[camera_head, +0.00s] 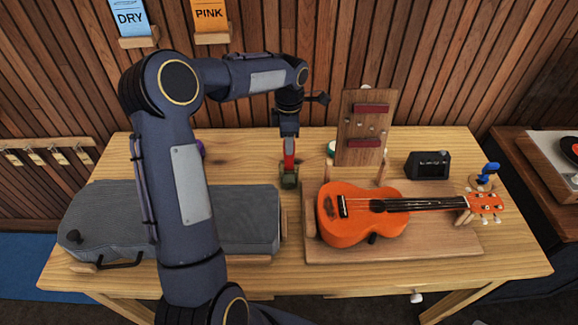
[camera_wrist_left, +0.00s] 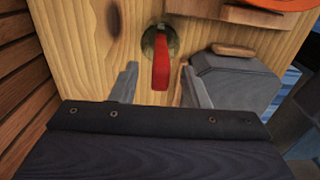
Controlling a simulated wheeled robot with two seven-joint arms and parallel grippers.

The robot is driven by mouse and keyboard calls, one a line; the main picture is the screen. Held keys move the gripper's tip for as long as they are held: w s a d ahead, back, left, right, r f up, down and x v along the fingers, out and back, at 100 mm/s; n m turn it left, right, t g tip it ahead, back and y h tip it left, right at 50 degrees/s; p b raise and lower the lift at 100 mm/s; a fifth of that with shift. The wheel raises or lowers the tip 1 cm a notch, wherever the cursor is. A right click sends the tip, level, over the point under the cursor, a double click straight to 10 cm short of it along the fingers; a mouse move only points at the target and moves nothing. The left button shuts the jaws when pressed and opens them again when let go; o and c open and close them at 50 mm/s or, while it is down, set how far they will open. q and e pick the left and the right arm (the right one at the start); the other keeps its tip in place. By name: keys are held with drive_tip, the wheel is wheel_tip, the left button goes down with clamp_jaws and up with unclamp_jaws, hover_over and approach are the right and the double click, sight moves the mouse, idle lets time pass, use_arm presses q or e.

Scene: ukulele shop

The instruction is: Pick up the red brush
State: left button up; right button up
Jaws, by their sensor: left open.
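The red brush (camera_head: 289,157) stands roughly upright on the wooden table, its lower end at a small dark green round base (camera_head: 289,180). In the left wrist view the red handle (camera_wrist_left: 160,70) rises from the round green base (camera_wrist_left: 158,40). My left gripper (camera_head: 288,137) is above the brush, pointing down. In the left wrist view the fingers of my left gripper (camera_wrist_left: 159,82) are apart, one on each side of the red handle, with visible gaps. Whether the fingers are level with the handle is hard to tell. My right gripper is not in view.
A grey instrument case (camera_head: 252,215) lies left of the brush. An orange ukulele (camera_head: 350,225) rests on a wooden board to the right. An upright wooden panel (camera_head: 355,143), a black box (camera_head: 428,165) and a blue item (camera_head: 489,170) stand behind it. A slatted wall closes the back.

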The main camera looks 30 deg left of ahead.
use_arm(q)
drive_tip(key=shift+f, duration=0.65)
drive_tip(key=shift+c, duration=0.4)
clamp_jaws()
drive_tip(key=shift+r, duration=0.15)
